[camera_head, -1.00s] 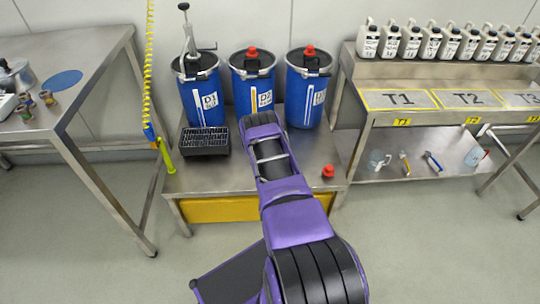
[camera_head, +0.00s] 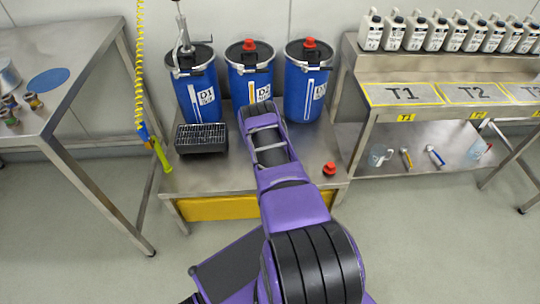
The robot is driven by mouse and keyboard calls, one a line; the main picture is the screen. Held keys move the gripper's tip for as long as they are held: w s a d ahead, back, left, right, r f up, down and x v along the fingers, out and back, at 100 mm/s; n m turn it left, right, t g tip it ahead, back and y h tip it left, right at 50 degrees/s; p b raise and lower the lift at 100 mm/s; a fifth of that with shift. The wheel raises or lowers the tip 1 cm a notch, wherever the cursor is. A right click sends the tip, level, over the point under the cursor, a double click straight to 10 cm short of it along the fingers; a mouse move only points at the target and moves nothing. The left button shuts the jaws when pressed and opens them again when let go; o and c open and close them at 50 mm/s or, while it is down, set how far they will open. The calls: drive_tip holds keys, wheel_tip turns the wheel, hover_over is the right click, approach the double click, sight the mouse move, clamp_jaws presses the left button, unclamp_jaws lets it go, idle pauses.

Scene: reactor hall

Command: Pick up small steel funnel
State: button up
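I cannot make out a small steel funnel anywhere in the head view. My purple and black arm reaches forward from the bottom, over the low steel bench (camera_head: 215,178), toward the middle blue drum (camera_head: 245,88). My gripper is not visible; the arm's far end, in front of the drums, hides whatever lies beyond it. A steel object (camera_head: 8,76) on the left table (camera_head: 75,45) is cut by the picture's edge, and I cannot tell what it is.
Blue drums stand at the bench's back; the left one (camera_head: 196,95) has a pump. A black crate (camera_head: 200,139) and a red cap (camera_head: 329,168) are on the bench. A right-hand rack (camera_head: 400,73) holds white bottles, with a jug (camera_head: 377,155) on its lower shelf. The floor between tables is open.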

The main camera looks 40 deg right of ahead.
clamp_jaws()
idle(1.1)
